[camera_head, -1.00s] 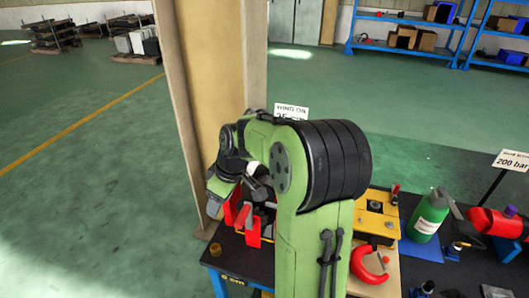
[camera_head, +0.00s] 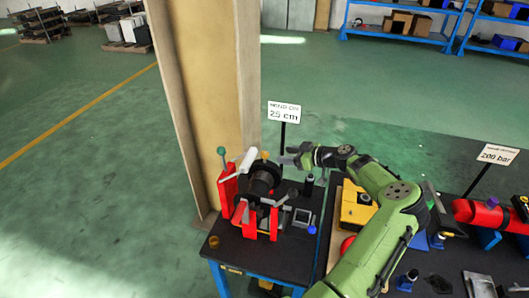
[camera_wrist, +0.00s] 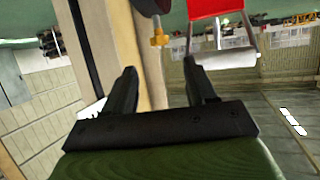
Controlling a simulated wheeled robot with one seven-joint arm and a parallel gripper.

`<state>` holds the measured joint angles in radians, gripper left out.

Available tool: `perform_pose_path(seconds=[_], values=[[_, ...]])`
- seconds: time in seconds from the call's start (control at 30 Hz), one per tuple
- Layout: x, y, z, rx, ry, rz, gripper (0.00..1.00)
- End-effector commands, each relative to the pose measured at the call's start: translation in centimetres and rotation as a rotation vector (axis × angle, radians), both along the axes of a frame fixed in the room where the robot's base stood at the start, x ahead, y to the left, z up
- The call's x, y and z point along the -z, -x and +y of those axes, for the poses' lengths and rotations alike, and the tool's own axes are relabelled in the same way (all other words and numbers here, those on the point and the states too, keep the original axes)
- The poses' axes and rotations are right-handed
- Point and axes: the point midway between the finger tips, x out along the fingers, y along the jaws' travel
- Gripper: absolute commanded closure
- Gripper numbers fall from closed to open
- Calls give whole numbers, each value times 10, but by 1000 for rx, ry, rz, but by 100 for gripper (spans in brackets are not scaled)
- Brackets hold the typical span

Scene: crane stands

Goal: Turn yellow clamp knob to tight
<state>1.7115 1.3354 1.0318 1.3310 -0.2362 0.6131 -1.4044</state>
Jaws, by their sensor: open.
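A stand with red brackets (camera_head: 228,190) and a dark round body (camera_head: 266,176) sits on the dark table left of my arm. A small yellow knob (camera_head: 264,155) shows at the top of the dark body. My gripper (camera_head: 284,157) is just right of this knob, pointing left, empty and apart from it. In the wrist view my gripper (camera_wrist: 160,77) is open, and a yellow knob (camera_wrist: 160,39) on a dark part is ahead between the fingers, beyond their tips. The knob's markings are too small to read.
A white bar (camera_head: 248,160) and a green ball knob (camera_head: 221,150) rise beside the yellow knob. A "25 cm" sign (camera_head: 284,112) stands behind my gripper, and a tan pillar (camera_head: 205,100) behind the stand. A yellow block (camera_head: 355,206) is to the right.

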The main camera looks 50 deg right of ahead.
Motion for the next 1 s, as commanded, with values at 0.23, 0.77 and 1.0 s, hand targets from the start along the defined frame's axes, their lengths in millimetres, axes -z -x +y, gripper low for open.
perform_pose_path(seconds=[0.23, 0.77, 1.0], values=[[23, -59, 12, -2, -4, 1, 44], [42, -98, 18, 0, -2, 3, 44], [41, -98, 18, -1, -1, 3, 78]])
